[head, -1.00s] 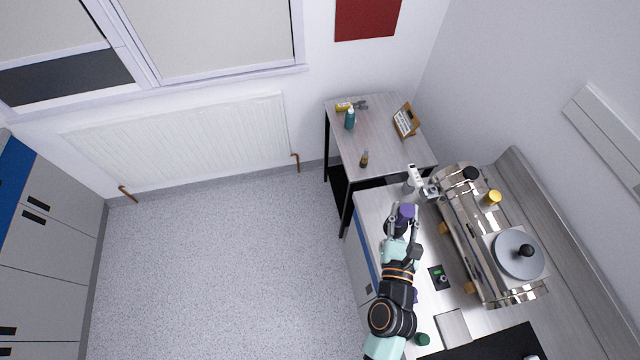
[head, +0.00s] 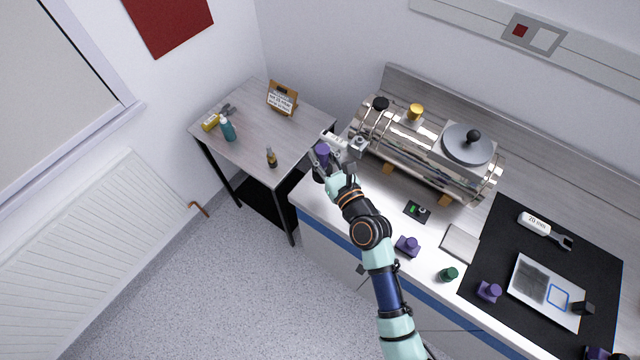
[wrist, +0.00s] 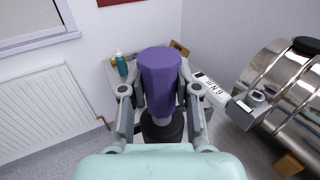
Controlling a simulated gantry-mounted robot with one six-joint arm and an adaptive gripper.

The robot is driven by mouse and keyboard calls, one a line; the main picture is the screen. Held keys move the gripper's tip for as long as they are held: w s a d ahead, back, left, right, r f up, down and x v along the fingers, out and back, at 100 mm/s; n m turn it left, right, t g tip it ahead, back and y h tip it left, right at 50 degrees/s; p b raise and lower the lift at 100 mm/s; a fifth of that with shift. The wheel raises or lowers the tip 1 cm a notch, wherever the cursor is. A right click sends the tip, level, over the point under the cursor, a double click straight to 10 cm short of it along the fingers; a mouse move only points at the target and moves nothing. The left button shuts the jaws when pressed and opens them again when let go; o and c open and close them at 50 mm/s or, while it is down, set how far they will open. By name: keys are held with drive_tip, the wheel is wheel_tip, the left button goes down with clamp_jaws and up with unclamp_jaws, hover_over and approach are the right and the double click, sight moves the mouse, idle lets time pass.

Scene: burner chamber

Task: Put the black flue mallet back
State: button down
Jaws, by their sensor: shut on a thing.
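My gripper (head: 323,162) is shut on a purple faceted piece (head: 322,150) with a round black part below it. In the wrist view my gripper (wrist: 160,100) has a finger on each side of the purple piece (wrist: 160,72), and the black part (wrist: 163,128) shows under it. The gripper is over the left end of the bench, beside the shiny metal cylinder (head: 425,150). I cannot make out a separate black mallet for certain; a small black block (head: 582,308) sits at the edge of a white tray (head: 523,291).
A white-labelled tool (wrist: 213,90) lies close right of the gripper. Similar purple pieces (head: 407,246) and a green one (head: 448,275) stand on the bench. A black mat (head: 500,235) holds a 20 mm wrench (head: 545,229). A side table (head: 240,130) carries bottles and a sign.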

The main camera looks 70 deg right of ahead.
drive_tip(key=shift+w+f+b, duration=0.1)
drive_tip(key=shift+f+b, duration=3)
drive_tip(key=shift+f, duration=2.05)
drive_tip(key=c, duration=0.8)
unclamp_jaws()
drive_tip(key=shift+c, duration=0.2)
drive_tip(key=shift+r+p, duration=0.3)
drive_tip(key=v, duration=1.2)
drive_tip(key=shift+b, duration=0.4)
drive_tip(key=shift+f, duration=0.1)
